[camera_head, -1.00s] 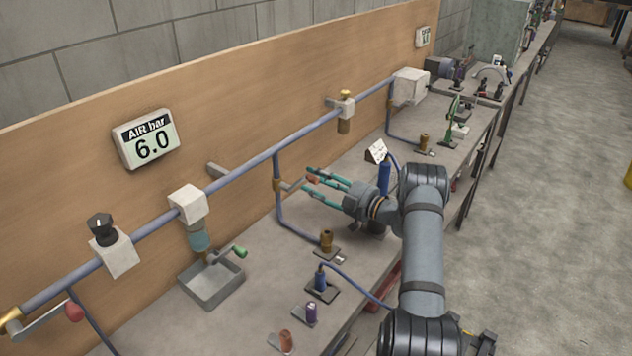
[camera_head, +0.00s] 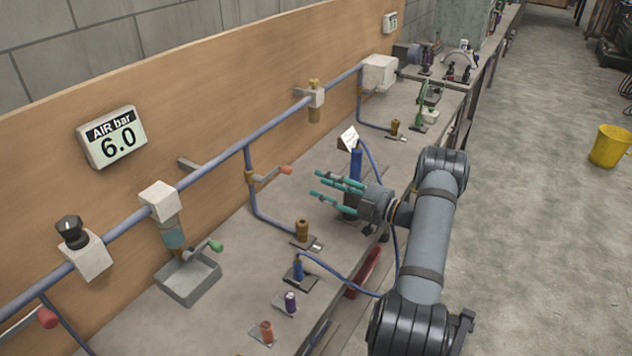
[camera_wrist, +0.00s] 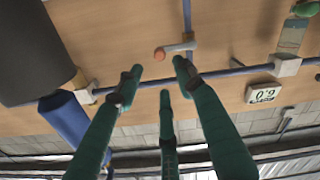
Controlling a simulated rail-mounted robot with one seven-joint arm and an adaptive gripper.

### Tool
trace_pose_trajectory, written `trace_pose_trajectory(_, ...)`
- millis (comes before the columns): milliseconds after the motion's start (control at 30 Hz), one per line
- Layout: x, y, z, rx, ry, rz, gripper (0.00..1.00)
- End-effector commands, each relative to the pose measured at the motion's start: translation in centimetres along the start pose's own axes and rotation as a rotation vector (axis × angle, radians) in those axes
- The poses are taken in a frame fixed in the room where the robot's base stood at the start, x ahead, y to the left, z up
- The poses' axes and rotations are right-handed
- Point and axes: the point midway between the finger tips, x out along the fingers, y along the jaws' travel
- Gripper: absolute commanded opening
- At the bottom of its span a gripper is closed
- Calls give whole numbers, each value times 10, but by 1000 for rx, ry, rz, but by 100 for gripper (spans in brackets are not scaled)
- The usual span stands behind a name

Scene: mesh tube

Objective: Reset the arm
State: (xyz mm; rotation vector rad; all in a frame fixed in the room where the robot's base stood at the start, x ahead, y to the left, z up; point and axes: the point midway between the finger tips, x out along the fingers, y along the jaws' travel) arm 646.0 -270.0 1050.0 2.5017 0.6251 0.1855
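My gripper (camera_head: 319,184) has three teal fingers, spread apart with nothing between them. It hangs over the bench and points left toward the wall board. In the wrist view the fingers (camera_wrist: 158,82) are also apart and empty. A lever valve with an orange-red tip (camera_head: 286,170) sits on the vertical pipe to the left of the fingertips, with a gap between. The lever's round tip also shows in the wrist view (camera_wrist: 159,54), beyond the fingertips. My arm's links reach in from the lower right of the head view.
A blue cylinder (camera_head: 356,163) stands close behind my gripper, with a blue hose. The gauge (camera_head: 112,138) reads 6.0. Brass fitting (camera_head: 302,231), blue fitting (camera_head: 298,269) and grey tray (camera_head: 188,279) are on the bench. A yellow bucket (camera_head: 609,147) stands on the open floor at right.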

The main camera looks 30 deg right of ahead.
Motion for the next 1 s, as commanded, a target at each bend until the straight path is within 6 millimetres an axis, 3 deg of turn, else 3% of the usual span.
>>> trace_pose_trajectory(300, 0, 0, 0, 0, 0, 0, 38)
trace_pose_trajectory(467, 10, -1, 0, 0, 1, -3, 38)
trace_pose_trajectory(1000, 115, -1, 0, -2, 2, -2, 38)
